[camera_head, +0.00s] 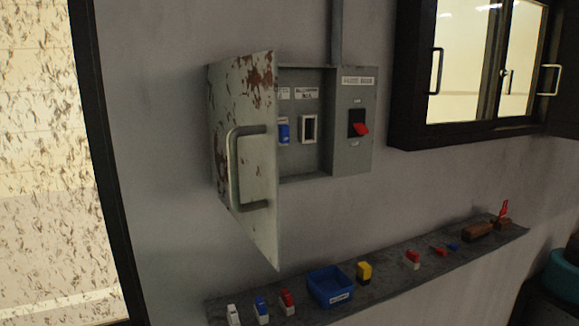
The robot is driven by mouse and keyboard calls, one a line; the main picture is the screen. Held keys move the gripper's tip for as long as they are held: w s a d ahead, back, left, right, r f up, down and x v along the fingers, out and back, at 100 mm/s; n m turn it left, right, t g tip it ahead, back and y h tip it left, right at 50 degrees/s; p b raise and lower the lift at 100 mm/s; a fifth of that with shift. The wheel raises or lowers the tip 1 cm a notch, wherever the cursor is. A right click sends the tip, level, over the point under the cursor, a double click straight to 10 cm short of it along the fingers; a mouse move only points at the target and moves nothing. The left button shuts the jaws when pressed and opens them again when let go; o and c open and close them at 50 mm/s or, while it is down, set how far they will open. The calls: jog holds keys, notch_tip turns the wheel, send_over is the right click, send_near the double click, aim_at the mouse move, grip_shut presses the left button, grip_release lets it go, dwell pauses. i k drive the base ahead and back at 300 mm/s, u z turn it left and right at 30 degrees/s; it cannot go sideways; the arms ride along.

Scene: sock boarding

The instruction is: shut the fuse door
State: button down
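The fuse door (258,155) is a grey metal panel with rust-brown worn patches, hinged at the left side of the grey fuse box (350,162) on the wall. It stands open, swung out toward me, with a bar handle (233,170) on its face. Inside the box are a blue fuse (284,133) and an empty-looking pale holder (309,129) under white labels. A red switch lever (361,129) sits on the box's right panel, outside the door's opening. My gripper is not in view.
A narrow grey shelf (385,280) below holds several small fuses, a blue bin (330,287), a yellow fuse (364,272) and brown pieces at right. A dark-framed window cabinet (412,75) is at upper right. The space before the door looks clear.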

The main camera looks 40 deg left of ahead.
aim_at(244, 93)
jog(key=z, duration=1.1)
jog(key=k, duration=2.3)
jog(key=u, duration=1.45)
